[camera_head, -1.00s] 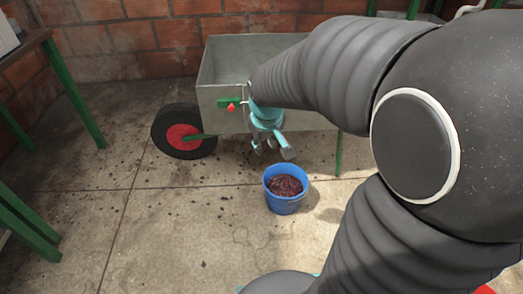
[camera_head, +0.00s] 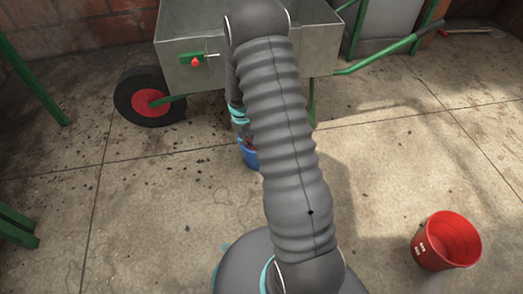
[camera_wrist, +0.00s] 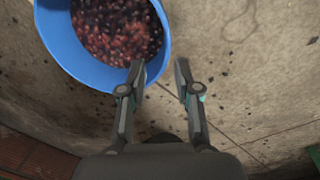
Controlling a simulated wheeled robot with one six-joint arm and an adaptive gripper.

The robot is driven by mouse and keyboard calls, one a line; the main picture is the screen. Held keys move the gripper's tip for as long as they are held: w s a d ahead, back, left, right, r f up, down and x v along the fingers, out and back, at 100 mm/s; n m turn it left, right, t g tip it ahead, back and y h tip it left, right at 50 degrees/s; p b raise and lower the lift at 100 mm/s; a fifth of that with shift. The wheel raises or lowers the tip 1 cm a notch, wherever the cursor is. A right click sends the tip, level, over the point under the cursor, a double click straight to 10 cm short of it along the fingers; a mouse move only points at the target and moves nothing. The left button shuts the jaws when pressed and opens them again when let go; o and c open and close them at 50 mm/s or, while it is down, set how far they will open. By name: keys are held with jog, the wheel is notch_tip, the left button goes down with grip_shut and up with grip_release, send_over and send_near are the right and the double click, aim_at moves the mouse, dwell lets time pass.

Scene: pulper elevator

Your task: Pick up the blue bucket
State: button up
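The blue bucket (camera_head: 249,158) stands on the concrete floor, mostly hidden behind my arm in the head view. In the wrist view the blue bucket (camera_wrist: 72,48) is at the upper left, filled with dark red coffee cherries or similar. My gripper (camera_wrist: 160,76) is open, its two fingers apart. The left fingertip overlaps the bucket's right rim in the picture, and the right finger is outside over bare floor. I cannot tell whether either finger touches the rim. In the head view my gripper is largely hidden by my arm.
A grey wheelbarrow (camera_head: 185,75) with a red-hubbed wheel stands behind the bucket. A red bucket (camera_head: 447,240) stands at the lower right. Green table legs (camera_head: 35,80) are at the left. The floor on the right is mostly clear.

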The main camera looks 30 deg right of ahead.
jog(key=b, duration=0.1)
send_over(250, 158)
jog(key=f, duration=0.8)
jog(key=shift+w+a+f, duration=0.1)
jog(key=shift+w+f, duration=0.1)
jog(key=shift+w, duration=0.1)
jog(key=shift+s+f+b, duration=0.15)
jog(key=shift+f+b, duration=0.2)
jog(key=shift+f, duration=1)
jog(key=shift+s+f+b, duration=0.1)
jog(key=shift+f+b, duration=0.25)
jog(key=shift+f, duration=1)
grip_shut()
jog(key=shift+r, duration=0.1)
